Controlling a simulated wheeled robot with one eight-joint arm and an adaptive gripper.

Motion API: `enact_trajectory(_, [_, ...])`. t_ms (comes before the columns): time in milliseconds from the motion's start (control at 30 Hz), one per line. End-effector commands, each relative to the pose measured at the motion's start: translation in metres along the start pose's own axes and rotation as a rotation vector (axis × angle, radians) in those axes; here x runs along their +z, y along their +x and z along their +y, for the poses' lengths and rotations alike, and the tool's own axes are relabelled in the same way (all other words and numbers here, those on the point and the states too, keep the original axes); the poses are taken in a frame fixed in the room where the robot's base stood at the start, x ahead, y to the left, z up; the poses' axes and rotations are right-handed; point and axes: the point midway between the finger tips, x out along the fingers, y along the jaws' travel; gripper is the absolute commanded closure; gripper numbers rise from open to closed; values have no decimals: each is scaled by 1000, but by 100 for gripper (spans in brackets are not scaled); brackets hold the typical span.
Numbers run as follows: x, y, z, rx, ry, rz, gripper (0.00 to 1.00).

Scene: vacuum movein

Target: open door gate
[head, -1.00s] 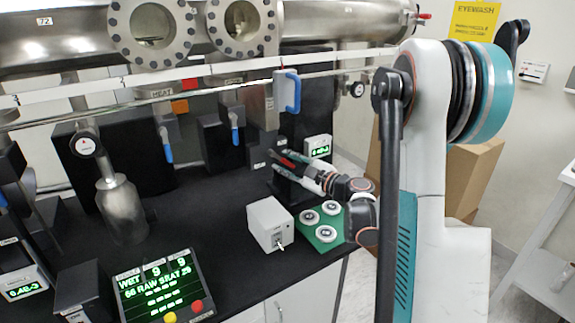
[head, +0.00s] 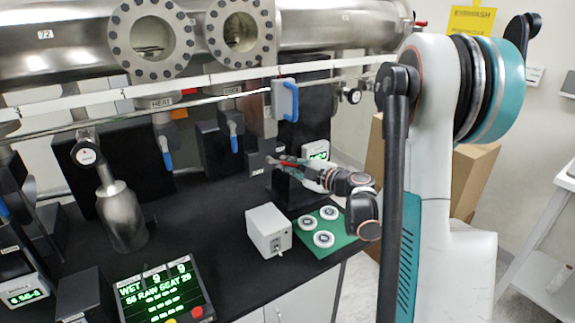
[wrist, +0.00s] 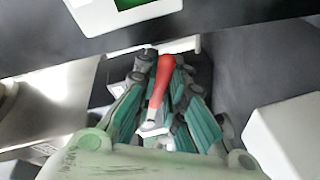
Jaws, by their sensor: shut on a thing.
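A red lever (head: 289,163) sticks out beside a dark box on the back part of the black bench. My gripper (head: 279,164) reaches in from the right, around this lever. In the wrist view, the red lever (wrist: 162,82) lies lengthwise between the green-and-grey fingers of my gripper (wrist: 164,95), and they are shut on it. A pale base piece shows at the lever's lower end. The fingers hide part of the lever's mount in the head view. A grey plate with a blue handle (head: 290,100) hangs above my gripper.
A steel chamber (head: 320,22) with round ports spans the back. Blue-handled valves (head: 233,140) hang left of the gripper. A white box (head: 268,230) and a green mat with three round discs (head: 324,239) lie in front. A small green display (head: 316,149) stands close behind my gripper.

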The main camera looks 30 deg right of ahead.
Motion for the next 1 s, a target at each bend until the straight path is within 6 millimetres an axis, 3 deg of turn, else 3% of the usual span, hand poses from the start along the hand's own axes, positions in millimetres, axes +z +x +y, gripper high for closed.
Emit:
enact_trajectory(133, [0,0,-1,0,1,1,100])
enact_trajectory(167, [0,0,-1,0,1,1,85])
enact_trajectory(233, [0,0,-1,0,1,1,69])
enact_trajectory(667, [1,1,-4,7,31,6,68])
enact_trajectory(900, [0,5,-24,57,266,56,68])
enact_trajectory(1000, [0,-16,-19,61,275,52,68])
